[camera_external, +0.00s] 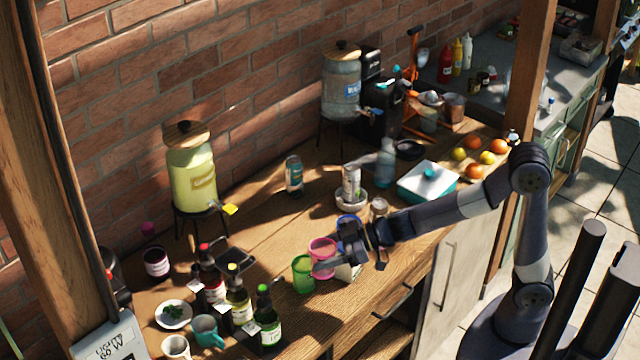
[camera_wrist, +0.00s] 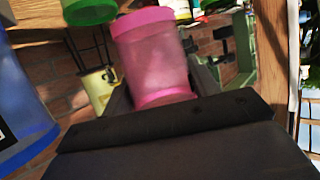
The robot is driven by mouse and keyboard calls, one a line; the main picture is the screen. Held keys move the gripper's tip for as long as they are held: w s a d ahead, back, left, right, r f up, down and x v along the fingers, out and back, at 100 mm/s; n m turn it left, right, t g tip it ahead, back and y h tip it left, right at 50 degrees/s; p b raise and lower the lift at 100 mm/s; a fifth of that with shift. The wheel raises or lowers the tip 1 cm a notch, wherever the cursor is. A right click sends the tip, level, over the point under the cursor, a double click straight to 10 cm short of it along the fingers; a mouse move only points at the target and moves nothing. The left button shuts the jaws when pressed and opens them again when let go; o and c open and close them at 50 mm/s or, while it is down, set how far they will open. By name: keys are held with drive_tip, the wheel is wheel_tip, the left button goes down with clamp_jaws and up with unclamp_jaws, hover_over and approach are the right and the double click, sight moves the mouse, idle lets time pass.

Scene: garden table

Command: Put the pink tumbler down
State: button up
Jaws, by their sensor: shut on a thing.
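The pink tumbler (camera_external: 322,247) is in my gripper (camera_external: 325,262), near the front edge of the wooden table (camera_external: 400,250). In the wrist view the pink tumbler (camera_wrist: 152,58) sits between the dark fingers of my gripper (camera_wrist: 160,98), which are shut on it. A green tumbler (camera_external: 303,274) stands just to its left, very close; it also shows at the top of the wrist view (camera_wrist: 90,10). A blue tumbler (camera_external: 347,224) is behind it, partly hidden by my gripper. I cannot tell whether the pink tumbler's base touches the table.
Several bottles (camera_external: 238,300) and a teal mug (camera_external: 206,332) stand at the front left. A yellow drink dispenser (camera_external: 193,180) is at the back left. A white-lidded teal box (camera_external: 428,182) and fruit (camera_external: 474,171) lie to the right. Bare wood lies behind the tumblers.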

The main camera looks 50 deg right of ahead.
drive_tip(key=shift+s+d+f, duration=0.3)
drive_tip(key=shift+s+f, duration=0.1)
drive_tip(key=shift+s, duration=0.15)
drive_tip(key=shift+s+d+f, duration=0.3)
drive_tip(key=shift+s+f, duration=0.1)
drive_tip(key=shift+s, duration=0.15)
wheel_tip(320, 180, down, 10)
drive_tip(key=b, duration=0.2)
drive_tip(key=shift+b, duration=0.3)
drive_tip(key=shift+f, duration=0.1)
drive_tip(key=shift+f+b, duration=0.15)
drive_tip(key=shift+b, duration=0.15)
drive_tip(key=o, duration=1)
drive_tip(key=shift+r+p, duration=0.35)
drive_tip(key=shift+p, duration=0.1)
drive_tip(key=v, duration=1.2)
drive_tip(key=shift+s, duration=0.2)
